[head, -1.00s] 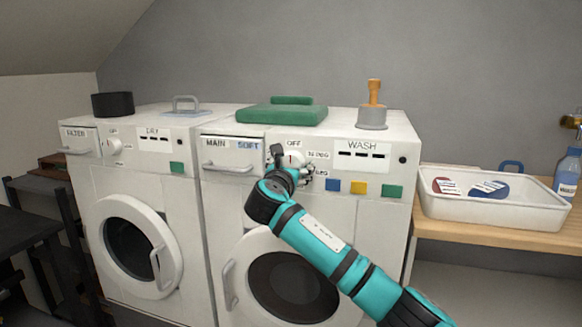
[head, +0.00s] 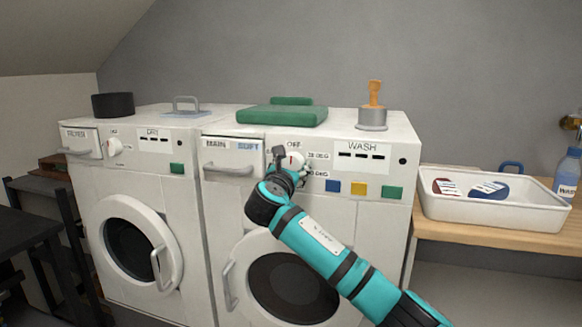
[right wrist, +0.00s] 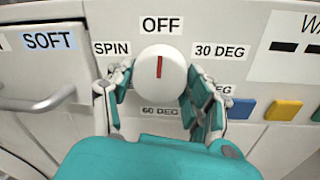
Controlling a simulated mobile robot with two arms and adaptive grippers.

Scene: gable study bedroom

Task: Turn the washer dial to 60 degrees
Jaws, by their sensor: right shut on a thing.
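The washer dial (right wrist: 173,81) is a round white knob with a red mark. In the right wrist view the mark points up to the OFF label (right wrist: 162,25). SPIN is at the left, 30 DEG at the right, and the 60 DEG label (right wrist: 161,111) is below the dial. Another DEG label at lower right is partly hidden by a finger. My right gripper (right wrist: 160,75) is shut on the dial, one finger on each side. In the head view the dial (head: 293,160) is partly covered by the gripper (head: 289,163). My left gripper is not in view.
The washer (head: 345,215) stands beside a dryer (head: 185,215) with its own dial (head: 115,146). Blue, yellow and green buttons (head: 359,189) lie right of the gripper; the MAIN/SOFT drawer handle (head: 228,171) is left. A white tray (head: 490,215) is on the wooden counter.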

